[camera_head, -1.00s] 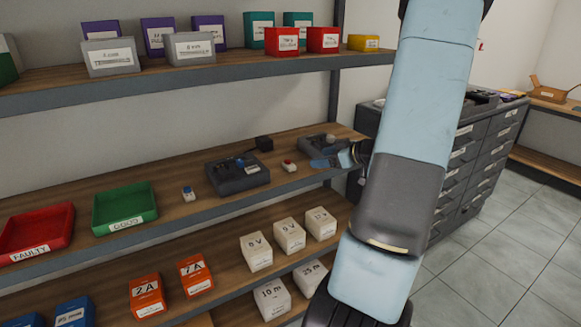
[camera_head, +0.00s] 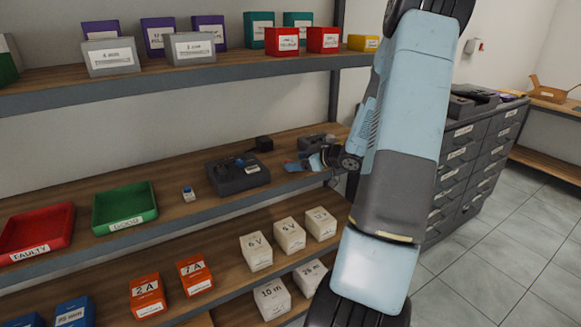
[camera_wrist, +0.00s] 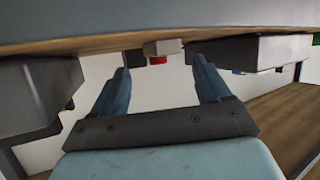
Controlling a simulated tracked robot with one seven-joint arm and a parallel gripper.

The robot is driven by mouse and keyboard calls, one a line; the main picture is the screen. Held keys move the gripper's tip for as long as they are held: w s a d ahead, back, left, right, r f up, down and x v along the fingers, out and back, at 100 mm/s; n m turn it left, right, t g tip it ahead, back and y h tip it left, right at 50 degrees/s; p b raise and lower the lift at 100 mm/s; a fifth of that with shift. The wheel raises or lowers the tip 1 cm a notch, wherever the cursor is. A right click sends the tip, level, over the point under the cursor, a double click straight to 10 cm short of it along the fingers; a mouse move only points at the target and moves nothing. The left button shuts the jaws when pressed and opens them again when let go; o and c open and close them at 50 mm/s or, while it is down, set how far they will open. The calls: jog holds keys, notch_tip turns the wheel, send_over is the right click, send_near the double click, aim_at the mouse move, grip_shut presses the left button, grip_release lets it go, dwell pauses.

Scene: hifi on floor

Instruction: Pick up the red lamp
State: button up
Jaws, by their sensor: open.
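The red lamp is a small pale block with a red top. It shows in the wrist view (camera_wrist: 158,60), where the picture is upside down, with the shelf board along the top. My gripper is open and empty.
A dark device (camera_head: 238,173) stands left of my gripper, and another (camera_head: 317,141) stands behind it. A small blue-topped lamp (camera_head: 188,194), a green tray (camera_head: 125,207) and a red tray (camera_head: 36,232) are farther left. The upper shelf (camera_head: 200,78) is overhead.

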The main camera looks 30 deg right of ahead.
jog(key=x, duration=0.3)
jog(key=shift+w+a+f, duration=0.1)
jog(key=shift+w+f, duration=0.05)
jog(key=c, duration=1.3)
jog(key=shift+c, duration=0.2)
